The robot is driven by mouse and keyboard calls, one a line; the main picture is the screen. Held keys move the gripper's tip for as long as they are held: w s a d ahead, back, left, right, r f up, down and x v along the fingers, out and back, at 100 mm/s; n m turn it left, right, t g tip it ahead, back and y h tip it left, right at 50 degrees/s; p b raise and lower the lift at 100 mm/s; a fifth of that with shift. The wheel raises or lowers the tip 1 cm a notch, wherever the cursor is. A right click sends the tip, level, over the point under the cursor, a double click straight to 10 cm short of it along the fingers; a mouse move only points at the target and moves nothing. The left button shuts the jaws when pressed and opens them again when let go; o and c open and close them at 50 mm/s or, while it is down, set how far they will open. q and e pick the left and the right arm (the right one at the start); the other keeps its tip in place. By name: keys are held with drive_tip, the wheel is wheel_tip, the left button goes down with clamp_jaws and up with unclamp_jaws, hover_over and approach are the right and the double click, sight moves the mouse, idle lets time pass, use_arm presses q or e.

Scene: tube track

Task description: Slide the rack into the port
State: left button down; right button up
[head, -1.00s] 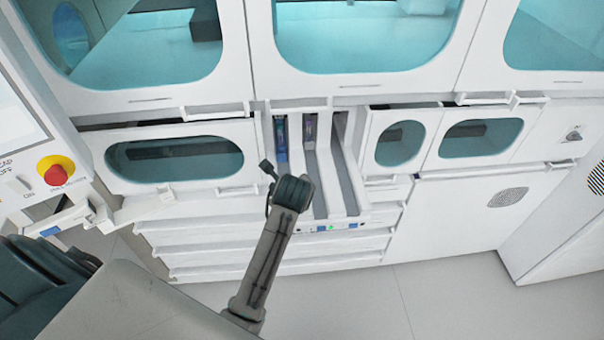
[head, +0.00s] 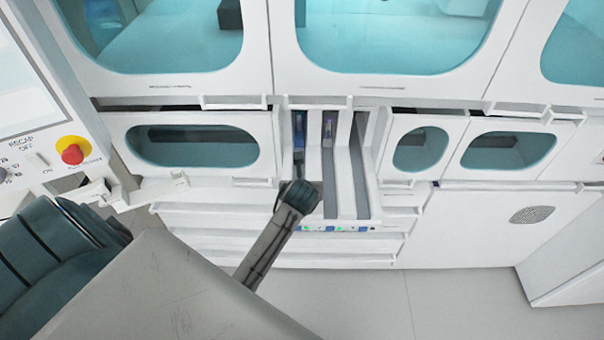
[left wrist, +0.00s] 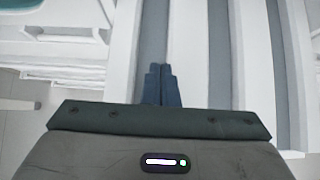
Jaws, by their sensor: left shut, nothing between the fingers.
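The port is a white bay (head: 342,175) with several parallel grey lanes between white dividers, in the middle of the head view. Narrow racks with bluish and purple contents sit at the back of the left lane (head: 298,128) and the middle lane (head: 327,130). My left gripper (head: 299,195) is over the front part of the left lane. In the left wrist view its blue-grey fingers (left wrist: 162,85) are shut together, empty, above a grey lane (left wrist: 153,35). No rack is identifiable there. The head view does not show the fingertips clearly. My right gripper is not in view.
Small green and blue lights (head: 335,228) line the bay's front edge. White drawers (head: 215,220) lie below, and windowed panels (head: 192,146) flank the bay. A panel with a red button (head: 72,152) stands at left. Floor (head: 470,300) at lower right is clear.

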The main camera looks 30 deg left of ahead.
use_arm(q)
drive_tip(key=w+a, duration=0.1)
drive_tip(key=w+a+p, duration=0.1)
drive_tip(key=w, duration=0.1)
drive_tip(key=shift+w+a+f, duration=0.1)
drive_tip(key=shift+w, duration=0.25)
drive_tip(key=shift+w+a+p, duration=0.2)
drive_tip(key=shift+w+p, duration=0.1)
drive_tip(key=shift+p, duration=0.2)
drive_tip(key=w+a+p, duration=0.2)
drive_tip(key=w, duration=0.1)
drive_tip(key=shift+w+a, duration=0.15)
drive_tip(key=shift+w, duration=0.25)
drive_tip(key=shift+s, duration=0.1)
